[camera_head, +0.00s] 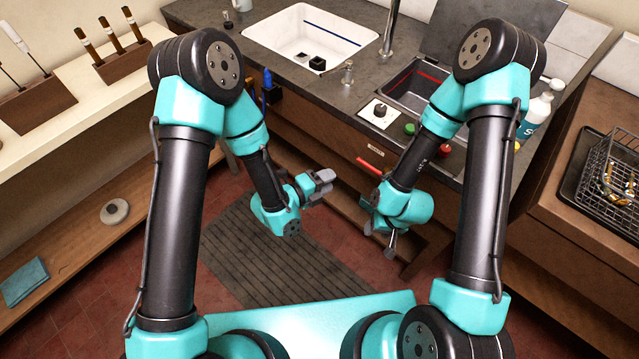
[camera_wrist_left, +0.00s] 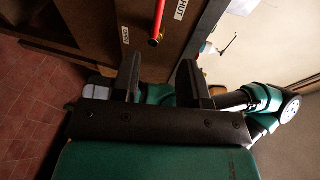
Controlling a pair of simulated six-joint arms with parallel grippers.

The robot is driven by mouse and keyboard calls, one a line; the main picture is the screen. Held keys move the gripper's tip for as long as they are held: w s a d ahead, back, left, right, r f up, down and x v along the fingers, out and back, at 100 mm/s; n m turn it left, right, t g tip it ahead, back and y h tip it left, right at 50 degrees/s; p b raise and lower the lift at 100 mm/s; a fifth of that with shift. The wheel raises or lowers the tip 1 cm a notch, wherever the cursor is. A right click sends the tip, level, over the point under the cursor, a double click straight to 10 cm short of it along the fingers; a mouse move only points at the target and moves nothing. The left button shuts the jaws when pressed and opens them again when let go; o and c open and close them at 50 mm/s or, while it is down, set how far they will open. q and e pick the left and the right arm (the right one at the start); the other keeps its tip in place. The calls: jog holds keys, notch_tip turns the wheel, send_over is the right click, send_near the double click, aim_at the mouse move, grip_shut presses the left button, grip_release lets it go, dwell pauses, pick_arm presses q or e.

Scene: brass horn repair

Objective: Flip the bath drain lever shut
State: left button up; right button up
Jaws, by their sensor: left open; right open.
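The red drain lever (camera_head: 370,165) is on the wooden cabinet front below the dark bath (camera_head: 388,88). In the left wrist view the lever (camera_wrist_left: 158,20) runs down from the top edge. A label reading SHUT (camera_wrist_left: 181,8) is to its right, and a smaller label (camera_wrist_left: 125,35), apparently OPEN, is to its left. My left gripper (camera_head: 324,181) is open and empty, left of and below the lever. In its wrist view the two fingers (camera_wrist_left: 158,80) are spread below the lever's near end, apart from it. My right gripper (camera_head: 379,240) is open and empty, pointing down below the lever.
A white sink (camera_head: 262,40) and a tap (camera_head: 390,30) are on the counter. A control knob (camera_head: 379,110), a green button (camera_head: 410,129) and a red button (camera_head: 444,149) are near the bath. A wire rack (camera_head: 610,165) is at right. The slatted floor mat (camera_head: 270,265) is clear.

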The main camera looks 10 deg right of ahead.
pick_arm(q)
jog(key=shift+v, duration=1.15)
jog(key=a+f+n+g+y, duration=0.1)
jog(key=a+f+n+y, duration=0.35)
jog(key=a+n, duration=0.35)
jog(key=a+f+n+g+y, duration=0.1)
jog(key=a+f+n+y, duration=0.2)
jog(key=a+f+n, duration=0.35)
jog(key=s+a+f+n+g+y, duration=0.1)
jog(key=s+a+n+g, duration=0.1)
jog(key=s+a+n, duration=0.3)
jog(key=s+a+f+n+g+y, duration=0.1)
jog(key=s+a+n+g, duration=0.1)
jog(key=s+a+n, duration=0.3)
jog(key=shift+a+n+g+y, duration=0.35)
jog(key=shift+a+n, duration=1.6)
jog(key=shift+n, duration=1.8)
jog(key=shift+s, duration=0.1)
